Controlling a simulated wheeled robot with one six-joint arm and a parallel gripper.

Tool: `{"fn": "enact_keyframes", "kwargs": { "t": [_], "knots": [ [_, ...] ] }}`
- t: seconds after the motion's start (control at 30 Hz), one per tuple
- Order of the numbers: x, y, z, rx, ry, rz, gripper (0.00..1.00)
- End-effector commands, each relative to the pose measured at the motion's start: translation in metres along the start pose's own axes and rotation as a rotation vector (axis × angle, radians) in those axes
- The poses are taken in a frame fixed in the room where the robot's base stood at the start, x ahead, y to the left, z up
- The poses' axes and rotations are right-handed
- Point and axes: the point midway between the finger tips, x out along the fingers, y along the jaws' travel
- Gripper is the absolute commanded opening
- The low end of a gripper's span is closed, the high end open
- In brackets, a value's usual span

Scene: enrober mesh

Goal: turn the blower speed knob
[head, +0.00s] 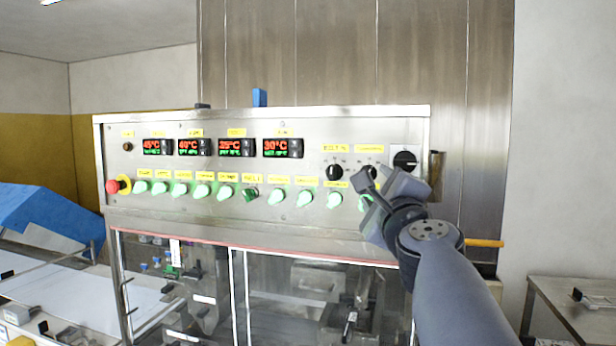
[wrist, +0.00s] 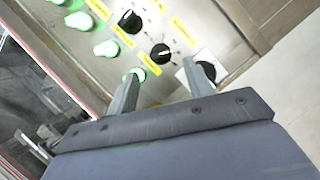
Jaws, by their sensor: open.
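Two black pointer knobs sit side by side on the steel control panel (head: 230,120): a left knob (head: 335,172) and a right knob (head: 370,171). Both also show in the wrist view, the left one (wrist: 130,21) and the right one (wrist: 161,53). Their yellow labels are too small to read, so I cannot tell which is the blower speed knob. My gripper (head: 377,178) is open at the panel's right side and partly covers the right knob's area. In the wrist view the right knob lies just beyond the gap between my fingertips (wrist: 162,72). Contact cannot be told.
A larger black rotary switch (head: 405,160) on a pale plate is close to the right finger. A row of green lit buttons (head: 203,190) runs below, with a red emergency stop (head: 113,186) at the far left. A glazed cabinet front (head: 240,290) lies beneath the panel.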

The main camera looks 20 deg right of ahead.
Motion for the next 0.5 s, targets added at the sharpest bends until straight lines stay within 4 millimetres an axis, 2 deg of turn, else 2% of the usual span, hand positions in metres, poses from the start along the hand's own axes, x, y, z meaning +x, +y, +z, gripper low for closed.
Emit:
{"fn": "enact_keyframes", "kwargs": {
  "t": [0.2, 0.5],
  "knots": [
    [0.038, 0.001, 0.0, 0.001, 0.0, 0.003, 0.49],
    [0.066, 0.0, 0.001, -0.002, -0.001, 0.001, 0.49]
  ]
}}
